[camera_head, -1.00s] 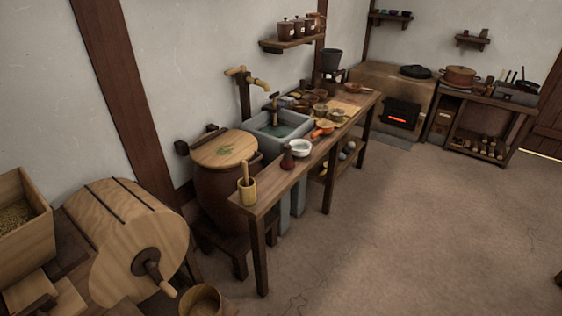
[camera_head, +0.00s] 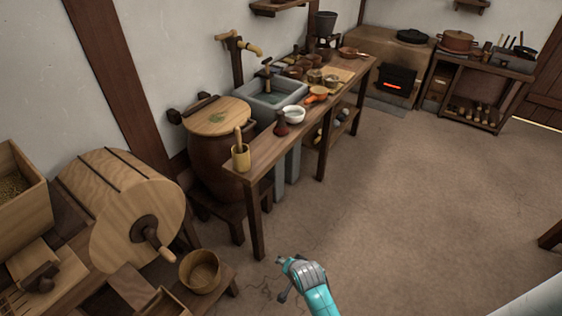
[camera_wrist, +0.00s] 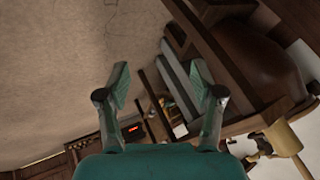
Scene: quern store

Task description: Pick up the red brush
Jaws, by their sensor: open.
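A small dark red upright thing (camera_head: 281,124), which may be the red brush, stands on the long wooden counter (camera_head: 262,150) in the head view. It is just left of a white bowl (camera_head: 293,114); its details are too small to be sure. My gripper (camera_head: 281,261) is low in front of the counter's near end, over the floor and well apart from the red thing. In the wrist view my gripper (camera_wrist: 160,78) has its two fingers spread with nothing between them. I cannot make out the brush in the wrist view.
A wooden mortar with pestle (camera_head: 241,156) stands at the counter's near end. Behind are a grey sink (camera_head: 276,100) and a lidded barrel (camera_head: 213,150). A wooden drum (camera_head: 120,210) with crank is at left. An orange ladle (camera_head: 317,94) lies farther along.

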